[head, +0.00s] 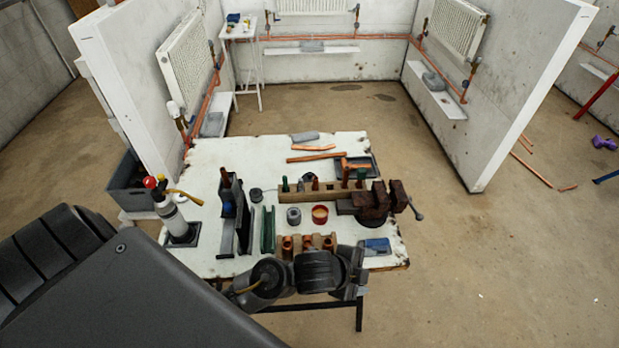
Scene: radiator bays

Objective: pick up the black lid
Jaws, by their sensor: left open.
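A small round black disc, which looks like the black lid (256,195), lies on the white worktable (205,160), left of the middle. An open red tin (320,214) with orange-brown contents and a small grey round tin (293,215) stand to its right, nearer to me. My left gripper (356,272) is over the table's near edge, in front of the lid and to its right. It is open, and I see nothing held in it. My left wrist hides part of the near edge. My right gripper is out of view.
A wooden rack (322,193) with upright tools and a rusty vise (376,203) stand right of the lid. Dark upright holders (230,210) and a green channel piece (268,229) are close by. A gas torch bottle (174,217) stands at the left. Copper pipes lie at the back.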

